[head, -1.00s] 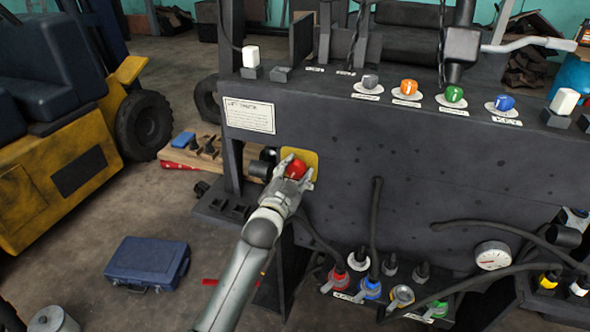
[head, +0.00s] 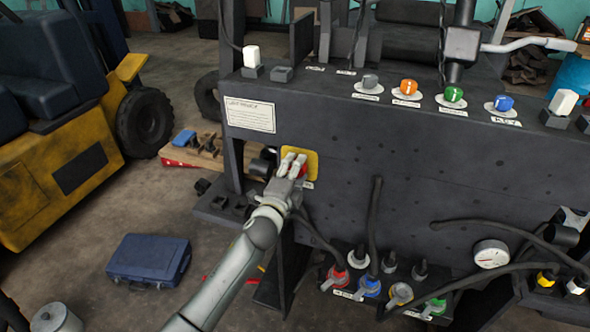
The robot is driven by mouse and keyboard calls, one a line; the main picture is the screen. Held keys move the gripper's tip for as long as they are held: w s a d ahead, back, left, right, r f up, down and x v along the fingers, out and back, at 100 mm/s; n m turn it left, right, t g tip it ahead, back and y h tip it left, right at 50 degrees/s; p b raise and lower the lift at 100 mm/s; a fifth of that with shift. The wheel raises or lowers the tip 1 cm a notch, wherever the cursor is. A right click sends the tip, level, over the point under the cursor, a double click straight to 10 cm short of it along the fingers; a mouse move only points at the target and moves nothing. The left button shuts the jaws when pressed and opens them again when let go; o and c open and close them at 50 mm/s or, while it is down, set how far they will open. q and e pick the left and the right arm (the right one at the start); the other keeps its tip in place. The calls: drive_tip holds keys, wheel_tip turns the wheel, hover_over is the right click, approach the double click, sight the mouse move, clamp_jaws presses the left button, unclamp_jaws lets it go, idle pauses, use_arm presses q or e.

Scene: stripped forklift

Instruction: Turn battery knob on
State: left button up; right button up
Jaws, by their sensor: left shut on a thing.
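The red battery knob (head: 304,171) sits on a yellow plate (head: 313,157) at the left of the dark panel's front face. My left gripper (head: 292,163) is at the knob with its fingers shut on it. The fingers and wrist cover most of the knob, and only a bit of red shows at their right side. How far the knob is turned is hard to tell. My right gripper is not in view.
Grey, orange (head: 407,89), green (head: 454,95) and blue (head: 503,103) knobs line the panel's top. Below are coloured cable plugs (head: 371,286) and a round gauge (head: 491,253). A blue toolbox (head: 148,258) lies on the floor, with a yellow forklift (head: 60,165) behind it.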

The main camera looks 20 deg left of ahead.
use_arm(q)
drive_tip(key=shift+m, duration=1.1)
drive_tip(key=o, duration=1)
drive_tip(key=shift+s, duration=0.1)
drive_tip(key=s, duration=1.1)
drive_tip(key=shift+s+a, duration=0.2)
drive_tip(key=shift+s, duration=0.2)
